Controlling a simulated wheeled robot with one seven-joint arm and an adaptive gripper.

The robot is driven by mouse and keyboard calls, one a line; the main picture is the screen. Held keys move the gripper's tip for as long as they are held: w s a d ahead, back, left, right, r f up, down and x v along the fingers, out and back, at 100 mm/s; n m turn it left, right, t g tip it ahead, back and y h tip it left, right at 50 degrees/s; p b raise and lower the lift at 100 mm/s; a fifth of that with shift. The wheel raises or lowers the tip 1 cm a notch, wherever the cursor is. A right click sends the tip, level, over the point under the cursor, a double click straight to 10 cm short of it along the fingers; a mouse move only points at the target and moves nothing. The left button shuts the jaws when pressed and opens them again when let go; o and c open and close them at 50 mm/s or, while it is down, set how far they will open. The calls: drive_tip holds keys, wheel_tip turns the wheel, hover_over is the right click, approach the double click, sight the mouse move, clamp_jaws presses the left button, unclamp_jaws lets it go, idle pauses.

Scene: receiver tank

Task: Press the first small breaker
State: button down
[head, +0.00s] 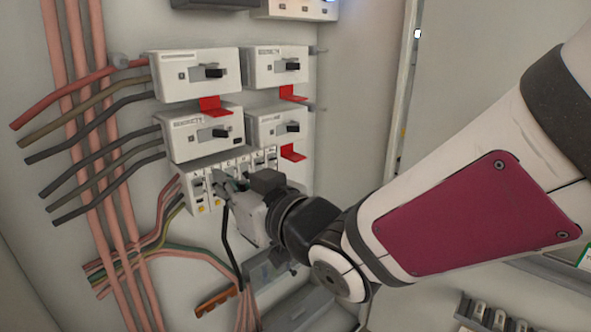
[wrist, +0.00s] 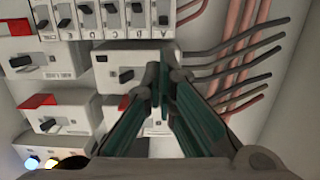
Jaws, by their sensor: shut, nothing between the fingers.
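A row of small breakers (head: 236,165) runs below the larger breakers on the panel. The first small breaker (head: 198,188) is at the left end in the head view. In the wrist view it is the rightmost one (wrist: 163,18), with a dark lever and a label that looks like A. My gripper (head: 219,180) is in front of the left part of the row in the head view and hides part of it. In the wrist view my gripper (wrist: 165,73) has its green fingers together, with the tips just below the row. I cannot tell whether they touch the panel.
Larger white breakers with dark levers (head: 197,74) and red tabs (head: 292,152) sit above the row. Pink, grey and green cables (head: 110,130) run along the left. A grey box (head: 300,308) is below my gripper. The panel right of the breakers is bare.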

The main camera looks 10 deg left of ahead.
sight(204, 173)
drive_tip(key=p+x, duration=0.1)
drive_tip(key=x, duration=0.8)
drive_tip(key=shift+a, duration=0.1)
drive_tip(key=shift+f+b, duration=0.1)
drive_tip(key=shift+b, duration=0.4)
